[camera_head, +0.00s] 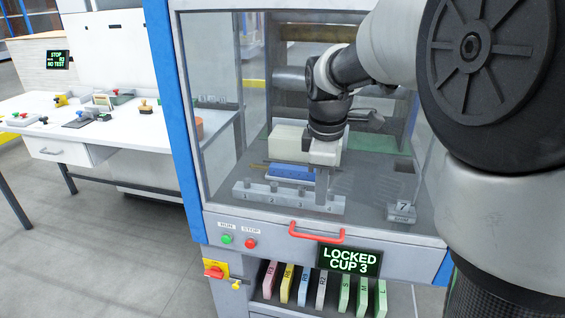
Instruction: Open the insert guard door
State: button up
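The insert guard door (222,130) is a large clear panel in a grey frame on the machine front, and it looks closed. A red handle (316,238) sits on its lower rail. A display (349,260) below reads "LOCKED CUP 3". My gripper (322,200) points down, seen against the window above the handle and apart from it in the picture. Its fingers show edge-on, so I cannot tell whether they are open, nor its depth relative to the panel. My arm hides the right side of the door.
A green and a red button (250,243), marked RUN and STOP, are left of the handle. A red rotary switch on yellow (215,270) is lower left. Coloured inserts (287,282) stand in the shelf below. A white bench (120,130) is left; the grey floor between is free.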

aim_at(319, 237)
jog(key=w+f+b, duration=0.1)
jog(key=f, duration=0.4)
jog(key=w+f+b, duration=0.1)
jog(key=f+b, duration=0.1)
jog(key=f, duration=0.4)
jog(key=w+d+f+b, duration=0.1)
jog(key=f, duration=0.5)
jog(key=shift+w+f, duration=0.1)
grip_shut()
